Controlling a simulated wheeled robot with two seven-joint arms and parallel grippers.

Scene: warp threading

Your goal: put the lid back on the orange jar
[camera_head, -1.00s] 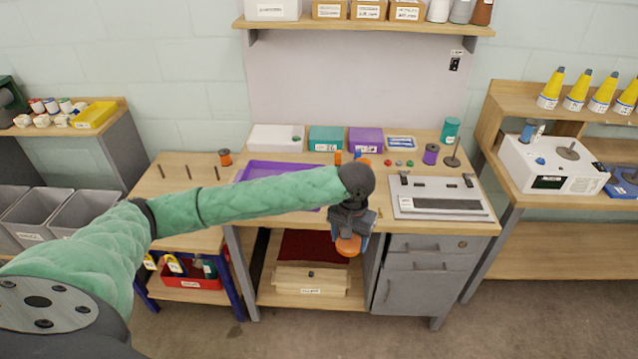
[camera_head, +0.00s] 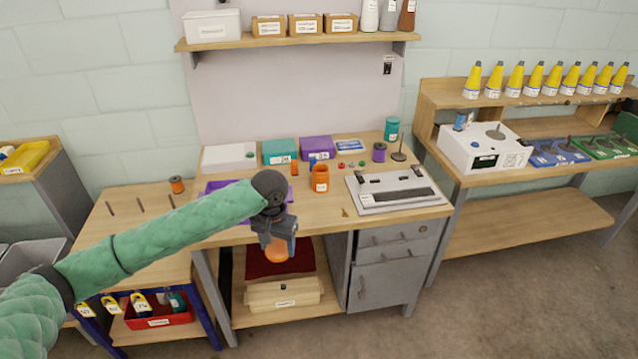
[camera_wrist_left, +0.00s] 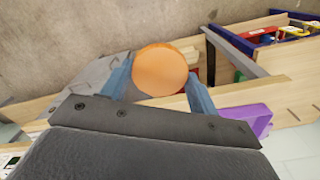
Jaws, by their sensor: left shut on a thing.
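The orange jar (camera_head: 320,180) stands upright on the workbench, with a white label on its front. Whether its mouth is open is too small to tell. My left gripper (camera_head: 275,238) is shut on a round orange lid (camera_head: 276,256), held in front of the bench's front edge, to the left of and nearer than the jar. In the left wrist view the lid (camera_wrist_left: 160,72) shows as a smooth orange disc between the two blue-grey fingers. The jar is not seen in that view. My right gripper is not in view.
A grey flat device (camera_head: 394,190) lies right of the jar. A purple tray (camera_head: 214,186) is partly hidden behind my left arm. Teal (camera_head: 279,152) and purple boxes (camera_head: 318,146) stand behind. The bench (camera_head: 330,212) is mostly bare in front of the jar.

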